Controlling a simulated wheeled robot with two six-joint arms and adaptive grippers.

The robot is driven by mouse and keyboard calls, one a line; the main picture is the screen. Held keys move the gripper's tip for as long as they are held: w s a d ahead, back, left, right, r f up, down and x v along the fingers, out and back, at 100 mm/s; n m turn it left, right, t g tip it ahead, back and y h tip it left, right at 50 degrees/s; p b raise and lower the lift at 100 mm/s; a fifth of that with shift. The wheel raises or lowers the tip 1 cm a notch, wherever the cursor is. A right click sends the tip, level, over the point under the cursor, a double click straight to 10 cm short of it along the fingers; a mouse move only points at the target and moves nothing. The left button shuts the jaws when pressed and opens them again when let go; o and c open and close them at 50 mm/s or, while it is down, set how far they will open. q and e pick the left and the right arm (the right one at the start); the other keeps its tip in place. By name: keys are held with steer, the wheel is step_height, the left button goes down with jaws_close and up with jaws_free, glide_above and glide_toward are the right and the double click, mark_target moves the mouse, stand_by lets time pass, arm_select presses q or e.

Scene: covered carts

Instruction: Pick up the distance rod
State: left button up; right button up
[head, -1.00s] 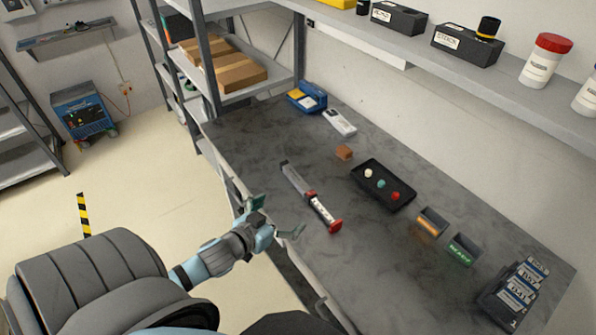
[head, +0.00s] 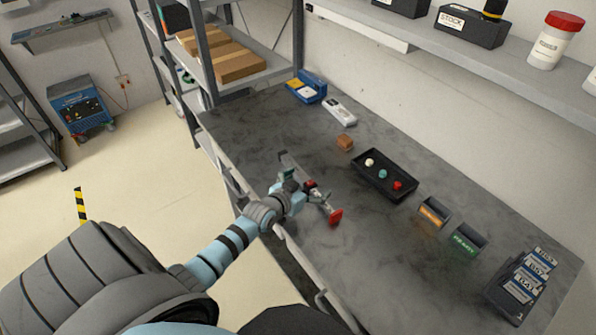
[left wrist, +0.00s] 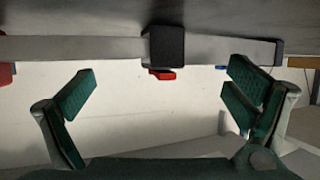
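The distance rod (head: 335,215), a long grey bar with a red end block, lies on the grey worktable (head: 385,255) near its left edge. My left gripper (head: 302,184) is at the rod's middle and hides part of it in the head view. In the left wrist view the rod (left wrist: 215,48) runs across the picture, with a black slider and a red tab near its middle. The left gripper's green-padded fingers (left wrist: 162,85) are wide open, and nothing is held between them. My right gripper is not in view.
Small labelled bins (head: 434,211) and a card rack (head: 522,285) stand to the right. A wall shelf (head: 500,80) hangs above the table's back.

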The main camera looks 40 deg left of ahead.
arm_select(q)
steer(key=shift+r, duration=0.1)
jaws_close()
stand_by(0.3)
